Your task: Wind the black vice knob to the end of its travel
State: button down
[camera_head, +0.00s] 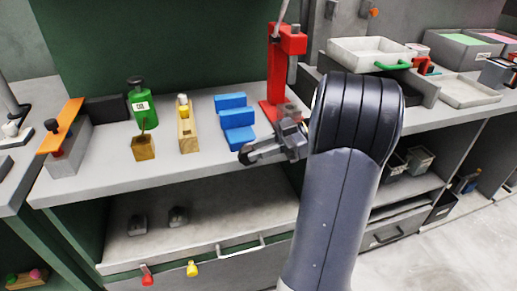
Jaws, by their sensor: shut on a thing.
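The knob is barely distinguishable from the dark fingers. How far the knob is wound cannot be seen.
The red press (272,75) stands close behind my gripper. A white tray (368,52) is at the right.

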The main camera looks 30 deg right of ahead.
jog(key=c, duration=1.2)
grip_release()
jog(key=shift+c, duration=0.2)
jog(key=shift+r, duration=0.1)
